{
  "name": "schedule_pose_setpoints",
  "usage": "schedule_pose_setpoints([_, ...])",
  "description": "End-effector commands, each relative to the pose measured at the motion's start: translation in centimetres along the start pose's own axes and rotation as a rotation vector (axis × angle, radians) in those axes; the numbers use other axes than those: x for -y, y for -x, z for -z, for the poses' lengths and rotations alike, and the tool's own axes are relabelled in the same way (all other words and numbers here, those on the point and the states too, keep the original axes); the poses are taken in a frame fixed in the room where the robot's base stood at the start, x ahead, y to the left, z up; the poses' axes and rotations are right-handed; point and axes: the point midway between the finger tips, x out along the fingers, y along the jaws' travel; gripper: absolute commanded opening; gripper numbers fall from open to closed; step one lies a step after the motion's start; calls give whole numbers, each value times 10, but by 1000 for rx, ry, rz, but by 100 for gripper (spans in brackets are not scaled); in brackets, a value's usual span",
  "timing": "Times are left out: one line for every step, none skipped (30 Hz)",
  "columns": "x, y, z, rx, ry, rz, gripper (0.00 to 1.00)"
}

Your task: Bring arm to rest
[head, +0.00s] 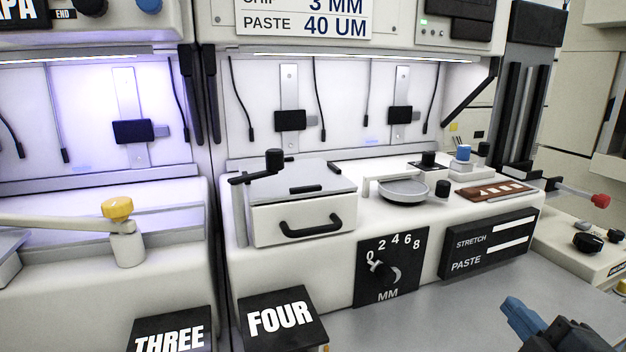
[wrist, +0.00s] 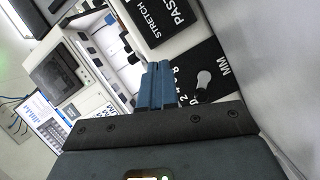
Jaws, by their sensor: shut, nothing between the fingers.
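My gripper (head: 522,318) shows at the lower right of the head view, with blue fingers over the grey bench surface. In the wrist view the blue fingers (wrist: 157,84) are close together, shut, with nothing between them. The wrist view is turned on its side. Past the fingers it shows the dial panel (wrist: 205,80) and the black stretch and paste panel (wrist: 160,18). The fingers look apart from the machine front in the head view. Most of my arm is out of view.
Station four has a lidded box with a black handle (head: 310,224), a round dish (head: 403,191), a dial panel (head: 391,266) and a brown tray (head: 496,191). A red-tipped lever (head: 600,201) sticks out at right. A yellow-knobbed lever (head: 117,208) is at left. The grey bench (head: 430,315) is clear.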

Motion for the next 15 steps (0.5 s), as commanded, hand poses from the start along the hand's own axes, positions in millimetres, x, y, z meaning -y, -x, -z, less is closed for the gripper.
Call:
schedule_pose_setpoints([19,16,0,13,-59,17,0])
schedule_pose_setpoints([28,25,-1,21,-96,22,0])
schedule_pose_setpoints([38,37,-2,31,-145,26,0])
schedule_pose_setpoints([46,46,-2,38,-182,28,0])
schedule_pose_setpoints([53,56,-2,46,-218,32,0])
schedule_pose_setpoints([63,68,-2,55,-265,37,0])
schedule_pose_setpoints([70,78,-2,62,-301,40,0])
schedule_pose_setpoints([76,88,-2,69,-334,42,0])
schedule_pose_setpoints([83,102,-2,77,-380,46,0])
schedule_pose_setpoints([89,112,-2,83,-413,49,0])
schedule_pose_setpoints([94,122,-2,90,-446,52,0])
schedule_pose_setpoints([100,136,-1,97,-490,55,0])
schedule_pose_setpoints([104,147,0,102,-522,57,0])
schedule_pose_setpoints([108,157,0,107,-555,61,0])
schedule_pose_setpoints([112,171,1,114,-598,64,0])
